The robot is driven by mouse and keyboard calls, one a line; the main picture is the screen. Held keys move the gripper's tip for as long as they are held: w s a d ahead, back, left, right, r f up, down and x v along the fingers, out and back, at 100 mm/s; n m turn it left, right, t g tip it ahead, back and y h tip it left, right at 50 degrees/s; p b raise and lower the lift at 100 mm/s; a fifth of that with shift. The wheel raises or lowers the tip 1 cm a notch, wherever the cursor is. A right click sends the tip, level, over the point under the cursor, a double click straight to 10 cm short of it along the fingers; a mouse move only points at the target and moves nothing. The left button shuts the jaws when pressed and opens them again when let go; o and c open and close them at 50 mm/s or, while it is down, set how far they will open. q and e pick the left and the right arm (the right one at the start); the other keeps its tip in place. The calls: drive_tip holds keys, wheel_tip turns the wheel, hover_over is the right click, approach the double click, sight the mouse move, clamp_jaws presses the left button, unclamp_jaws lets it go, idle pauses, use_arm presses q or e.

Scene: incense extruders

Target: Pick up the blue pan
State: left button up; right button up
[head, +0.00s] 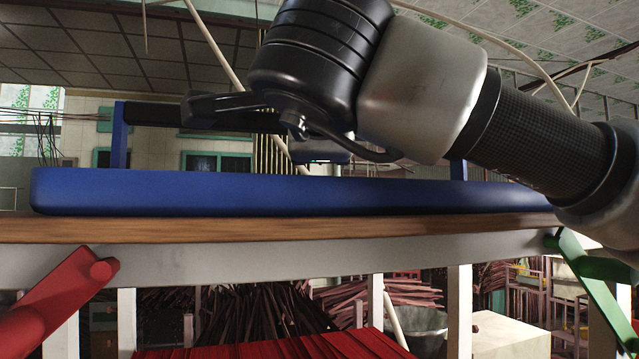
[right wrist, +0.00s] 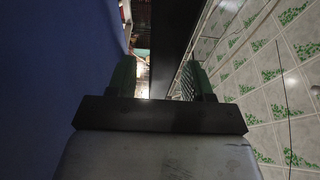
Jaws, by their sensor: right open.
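The blue pan (head: 290,192) is a long shallow tray on the wooden tabletop in the head view. Blue posts (head: 120,135) rise at its two ends, and a black handle bar (head: 150,113) runs from the left post behind my right wrist. In the right wrist view the pan's blue surface (right wrist: 50,80) fills the left side. My right gripper (right wrist: 158,75) is open there, with the black bar (right wrist: 170,45) passing between its two fingers. I cannot tell whether the fingers touch it. My right arm hides much of the bar in the head view. My left gripper is not in view.
The wooden tabletop (head: 200,229) has a pale frame (head: 250,258). A red bar (head: 60,300) and a green bar (head: 600,285) stand in front of it at left and right. Below are red sticks (head: 270,345), dark bundles and a metal bowl (head: 420,325).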

drive_tip(key=shift+w, duration=0.15)
drive_tip(key=shift+a, duration=0.1)
clamp_jaws()
drive_tip(key=shift+r, duration=0.1)
